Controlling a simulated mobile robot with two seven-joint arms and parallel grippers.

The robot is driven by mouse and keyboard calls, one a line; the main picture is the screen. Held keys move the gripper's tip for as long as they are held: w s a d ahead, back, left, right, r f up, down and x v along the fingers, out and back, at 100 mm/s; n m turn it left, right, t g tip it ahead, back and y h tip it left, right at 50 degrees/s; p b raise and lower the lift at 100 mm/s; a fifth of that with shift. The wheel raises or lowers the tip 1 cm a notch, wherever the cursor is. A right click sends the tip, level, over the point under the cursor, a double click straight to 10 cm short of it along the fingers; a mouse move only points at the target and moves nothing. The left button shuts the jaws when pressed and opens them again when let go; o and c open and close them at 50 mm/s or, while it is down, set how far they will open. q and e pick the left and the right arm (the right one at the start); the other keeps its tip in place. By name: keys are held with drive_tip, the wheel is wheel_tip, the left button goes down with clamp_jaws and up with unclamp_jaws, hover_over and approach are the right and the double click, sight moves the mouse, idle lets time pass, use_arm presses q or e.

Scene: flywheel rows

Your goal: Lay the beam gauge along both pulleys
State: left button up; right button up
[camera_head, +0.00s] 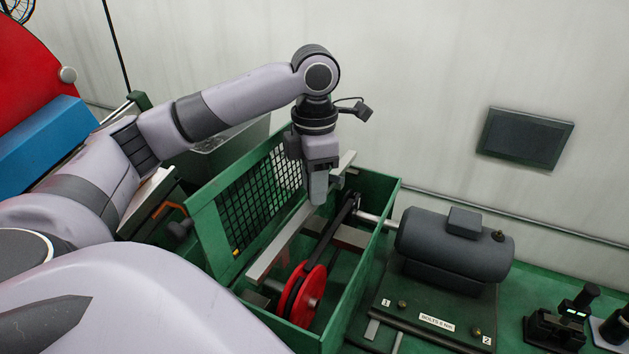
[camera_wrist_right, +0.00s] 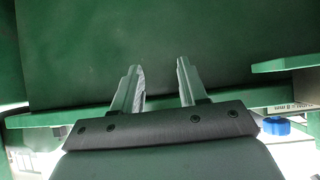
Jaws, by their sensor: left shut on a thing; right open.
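The beam gauge (camera_head: 279,243) is a long pale grey bar. It slants over the green guard box, from near the red pulley up to the box's far end. My left gripper (camera_head: 317,196) points down and is shut on the bar toward its far end. The red pulley (camera_head: 310,291) sits low at the near end of the box, just right of the bar. A dark belt (camera_head: 328,236) runs from it to the far end, where the second pulley is mostly hidden. Whether the bar touches either pulley I cannot tell. My right gripper (camera_wrist_right: 158,78) is open and empty in the right wrist view.
The green guard box (camera_head: 365,265) has a mesh panel (camera_head: 262,195) standing on its left side. A dark motor (camera_head: 455,243) sits right of it on a base with a bolt label. A blue block (camera_head: 45,140) is at the left. Green surfaces lie close to my right gripper.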

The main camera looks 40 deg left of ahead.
use_arm(q)
drive_tip(key=shift+f+b, duration=1.45)
drive_tip(key=shift+f, duration=0.3)
drive_tip(key=shift+f, duration=0.2)
drive_tip(key=o, duration=1.1)
wheel_tip(320, 180, up, 7)
drive_tip(key=shift+r+p, duration=0.15)
drive_tip(key=shift+p, duration=0.4)
drive_tip(key=shift+s, duration=0.1)
